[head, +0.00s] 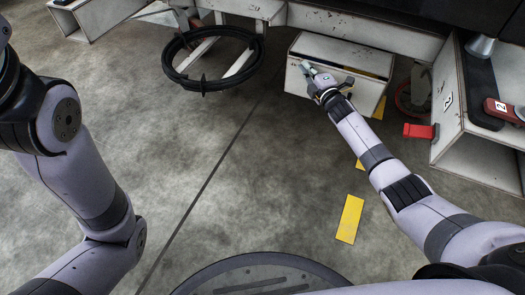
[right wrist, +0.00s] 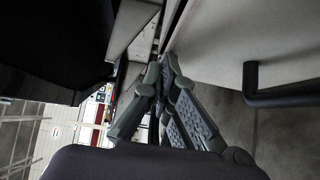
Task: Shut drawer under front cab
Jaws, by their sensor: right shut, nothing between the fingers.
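The white drawer (head: 362,98) under the front cab stands out from beneath the cab's edge in the head view. My right gripper (head: 306,68) is shut and empty, at the upper left part of the drawer's front. In the right wrist view the closed fingertips (right wrist: 168,58) are close to the edge of a pale panel (right wrist: 215,45) with a dark bar handle (right wrist: 285,97). I cannot tell whether they touch it. My left arm shows at the left of the head view, but its gripper is out of the picture.
A black steering wheel (head: 183,78) is left of the drawer. Yellow floor marks (head: 349,219) lie in front. The grey floor in the middle is clear.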

